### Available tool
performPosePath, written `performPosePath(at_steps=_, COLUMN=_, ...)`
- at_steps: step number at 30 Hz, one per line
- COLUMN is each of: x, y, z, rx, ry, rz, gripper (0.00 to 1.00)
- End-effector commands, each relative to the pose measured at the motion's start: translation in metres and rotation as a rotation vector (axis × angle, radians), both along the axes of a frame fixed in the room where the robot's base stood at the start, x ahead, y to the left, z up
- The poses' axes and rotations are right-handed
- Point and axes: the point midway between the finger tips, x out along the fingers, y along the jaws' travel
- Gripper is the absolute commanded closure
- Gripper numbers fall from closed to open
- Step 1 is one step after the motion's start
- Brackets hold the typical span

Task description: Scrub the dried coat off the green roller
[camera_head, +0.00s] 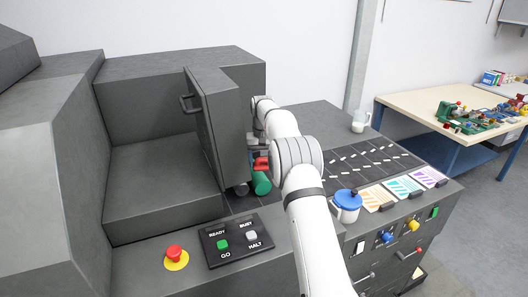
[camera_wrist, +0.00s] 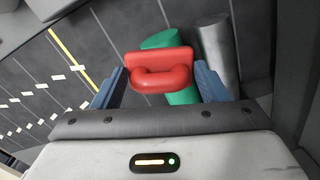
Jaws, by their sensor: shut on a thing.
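The green roller (camera_head: 262,184) lies on the dark deck beside the open grey door. It also shows in the wrist view (camera_wrist: 183,97), partly covered by a red block with a loop handle (camera_wrist: 161,70). My gripper (camera_wrist: 162,84) is shut on this red block, a blue finger at each side. In the head view the red block (camera_head: 261,163) is just above or against the green roller; I cannot tell whether they touch. A grey roller (camera_wrist: 217,52) lies right beside the green one. No dried coat can be made out on the visible green surface.
The open door (camera_head: 217,125) stands close left of my gripper. A panel with buttons (camera_head: 236,240) and a red stop button (camera_head: 175,253) are in front. A white pot with a blue lid (camera_head: 346,205) and coloured cards (camera_head: 404,187) stand right of my arm.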

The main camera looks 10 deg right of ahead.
Motion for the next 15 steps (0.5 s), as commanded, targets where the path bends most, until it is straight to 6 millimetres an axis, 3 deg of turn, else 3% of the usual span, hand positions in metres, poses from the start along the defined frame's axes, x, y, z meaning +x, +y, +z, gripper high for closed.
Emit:
performPosePath(at_steps=6, x=0.001, y=-0.001, z=0.018, rx=0.000, ry=-0.003, rz=-0.001, gripper=0.54)
performPosePath(at_steps=15, x=0.000, y=-0.001, z=0.022, rx=0.000, ry=-0.001, rz=-0.002, gripper=0.54)
